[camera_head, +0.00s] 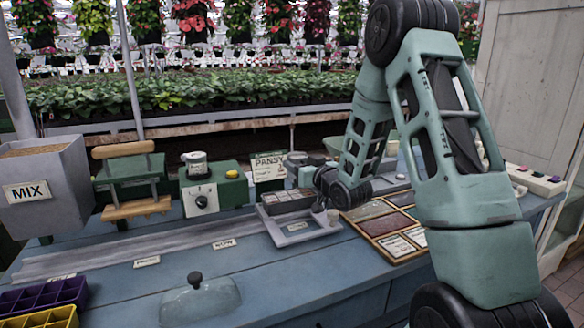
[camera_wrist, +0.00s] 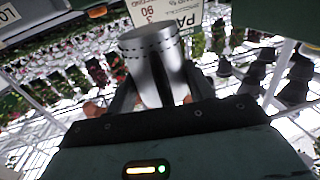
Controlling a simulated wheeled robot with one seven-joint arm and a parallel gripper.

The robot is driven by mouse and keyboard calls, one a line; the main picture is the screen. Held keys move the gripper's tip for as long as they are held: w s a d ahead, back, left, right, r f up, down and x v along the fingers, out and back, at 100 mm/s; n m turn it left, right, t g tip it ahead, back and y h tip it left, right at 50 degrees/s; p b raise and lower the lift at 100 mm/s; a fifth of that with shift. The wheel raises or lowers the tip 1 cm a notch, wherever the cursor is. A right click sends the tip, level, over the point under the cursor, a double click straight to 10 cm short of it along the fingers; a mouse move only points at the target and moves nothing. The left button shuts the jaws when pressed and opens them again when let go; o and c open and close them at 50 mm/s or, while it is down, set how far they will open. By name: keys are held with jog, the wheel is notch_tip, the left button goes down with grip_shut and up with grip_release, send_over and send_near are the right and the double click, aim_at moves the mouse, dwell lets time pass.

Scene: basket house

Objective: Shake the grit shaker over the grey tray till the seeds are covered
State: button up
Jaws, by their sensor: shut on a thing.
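My gripper (camera_head: 327,198) is shut on the grit shaker (camera_wrist: 152,55), a silvery metal cylinder with a dark dotted line near one end. In the wrist view the fingers (camera_wrist: 158,95) hold it from both sides. In the head view a small pale part of the shaker (camera_head: 333,216) shows beside the gripper, at the right side of the grey tray (camera_head: 272,239). The seeds are too small to make out, and my arm hides part of this area.
A wooden sectioned box (camera_head: 383,228) lies just right of the tray. Behind stand a pansy sign (camera_head: 268,167), a green machine with a dial (camera_head: 215,190) and a green stand (camera_head: 130,180). A grey mix bin (camera_head: 45,190) is at left. A clear domed lid (camera_head: 200,300) lies in front.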

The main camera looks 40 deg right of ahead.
jog(key=shift+s+d, duration=0.2)
jog(key=shift+d, duration=0.55)
jog(key=shift+w+a+b, duration=0.2)
jog(key=shift+a, duration=0.5)
jog(key=shift+w+a+b, duration=0.2)
jog(key=shift+a, duration=0.5)
jog(key=shift+s+d, duration=0.25)
jog(key=shift+d, duration=0.55)
jog(key=shift+s+d, duration=0.2)
jog(key=shift+d, duration=0.55)
jog(key=shift+s+d, duration=0.25)
jog(key=shift+d, duration=0.55)
jog(key=shift+w+a+b, duration=0.25)
jog(key=shift+a+b, duration=0.05)
jog(key=shift+a, duration=0.4)
jog(key=shift+w+a+b, duration=0.2)
jog(key=shift+a+b, duration=0.1)
jog(key=shift+a, duration=0.4)
jog(key=shift+s+d+b, duration=0.15)
jog(key=shift+d+b, duration=0.1)
jog(key=shift+d, duration=0.25)
jog(key=shift+s+d+b, duration=0.15)
jog(key=shift+d+b, duration=0.1)
jog(key=shift+d, duration=0.25)
jog(key=shift+s+d+b, duration=0.25)
jog(key=shift+d+b, duration=0.15)
jog(key=shift+d, duration=0.5)
